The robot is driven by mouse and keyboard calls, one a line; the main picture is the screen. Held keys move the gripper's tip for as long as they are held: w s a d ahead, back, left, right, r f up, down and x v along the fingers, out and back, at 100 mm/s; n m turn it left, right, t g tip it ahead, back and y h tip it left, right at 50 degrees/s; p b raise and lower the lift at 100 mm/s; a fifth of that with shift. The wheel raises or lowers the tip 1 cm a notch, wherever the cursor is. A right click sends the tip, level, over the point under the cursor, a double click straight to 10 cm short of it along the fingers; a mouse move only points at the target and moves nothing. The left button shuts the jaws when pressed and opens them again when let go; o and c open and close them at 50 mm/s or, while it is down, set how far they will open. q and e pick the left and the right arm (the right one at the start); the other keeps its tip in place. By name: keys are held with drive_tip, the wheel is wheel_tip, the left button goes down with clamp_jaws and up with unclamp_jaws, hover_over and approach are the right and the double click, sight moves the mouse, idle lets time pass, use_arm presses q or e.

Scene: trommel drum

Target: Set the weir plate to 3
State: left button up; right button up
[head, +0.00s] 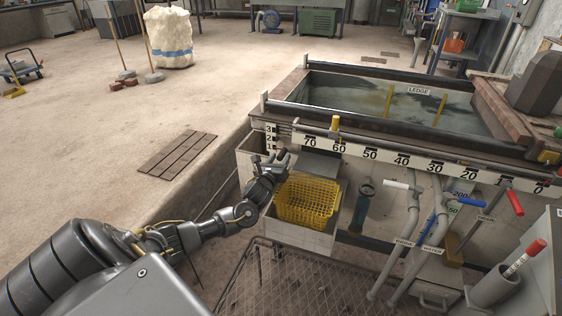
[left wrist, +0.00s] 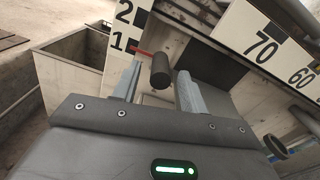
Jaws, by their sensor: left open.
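The weir scale (head: 269,138) is a white strip marked 1, 2, 3 at the tank's left front corner; 1 and 2 also show in the left wrist view (left wrist: 127,28). A thin red pointer (left wrist: 141,52) lies just beside and slightly below the 1 mark. It runs to a dark cylindrical knob (left wrist: 160,72). My left gripper (head: 281,157) is open just below the scale. In the left wrist view its two fingers (left wrist: 160,88) stand either side of the knob, with visible gaps. I cannot clearly make out the weir plate itself.
The tank (head: 400,100) holds cloudy water, with a long numbered ruler (head: 385,157) along its front. A yellow basket (head: 308,200) stands below and right of my left gripper. Pipes with white, blue and red handles (head: 515,202) are to the right. Open floor lies left.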

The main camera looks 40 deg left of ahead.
use_arm(q)
drive_tip(key=shift+x, duration=0.95)
clamp_jaws()
